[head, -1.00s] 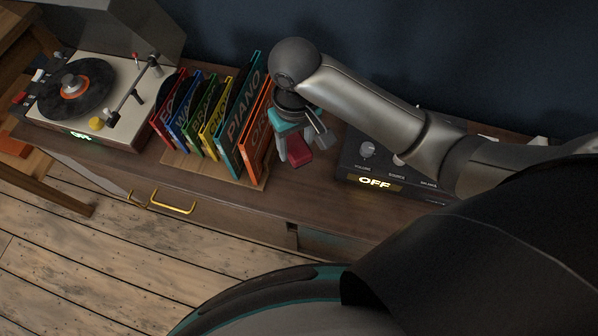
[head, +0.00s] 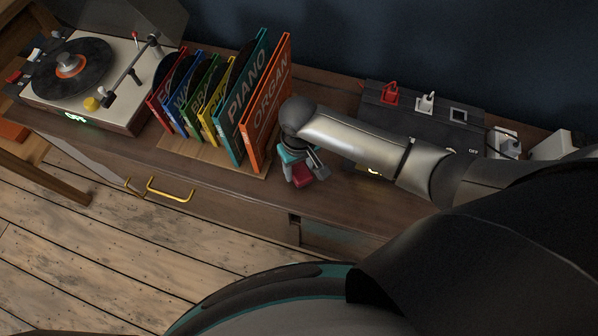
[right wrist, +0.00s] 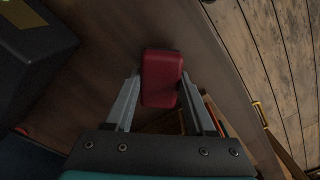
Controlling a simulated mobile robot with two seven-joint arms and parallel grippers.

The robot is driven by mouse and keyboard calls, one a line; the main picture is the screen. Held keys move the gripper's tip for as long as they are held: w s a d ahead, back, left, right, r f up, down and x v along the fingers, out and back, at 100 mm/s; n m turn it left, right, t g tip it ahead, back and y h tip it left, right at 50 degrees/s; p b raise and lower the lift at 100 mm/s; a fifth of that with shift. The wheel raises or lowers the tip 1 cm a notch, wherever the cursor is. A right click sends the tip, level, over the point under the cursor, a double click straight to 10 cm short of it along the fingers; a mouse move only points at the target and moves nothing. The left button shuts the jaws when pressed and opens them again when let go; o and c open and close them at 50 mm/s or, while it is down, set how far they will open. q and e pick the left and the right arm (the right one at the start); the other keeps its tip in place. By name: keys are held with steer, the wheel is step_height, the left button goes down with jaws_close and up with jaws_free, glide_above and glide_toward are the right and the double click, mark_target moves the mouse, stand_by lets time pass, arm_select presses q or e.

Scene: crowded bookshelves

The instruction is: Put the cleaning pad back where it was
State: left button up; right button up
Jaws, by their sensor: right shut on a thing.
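The cleaning pad is a small dark red block (head: 302,179), seen low in my right gripper (head: 303,171) in the head view. In the right wrist view the pad (right wrist: 161,78) lies between the two grey fingers, and the right gripper (right wrist: 160,85) is shut on it. The gripper is above the front part of the wooden cabinet top (head: 240,187), just right of the record rack. I cannot tell whether the pad touches the wood. My left gripper is not in view.
Several record sleeves, the orange ORGAN one (head: 267,100) nearest the gripper, stand in a wooden rack. A turntable (head: 95,75) is at the left. A black amplifier (head: 385,125) with red and white plugs stands behind my right arm. Bare wood lies around the gripper.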

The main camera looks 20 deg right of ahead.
mark_target(299, 169)
steer(key=shift+f, duration=1)
steer(key=shift+f, duration=0.1)
steer(key=o, duration=1.2)
step_height(299, 169, up, 12)
steer(key=p, duration=0.4)
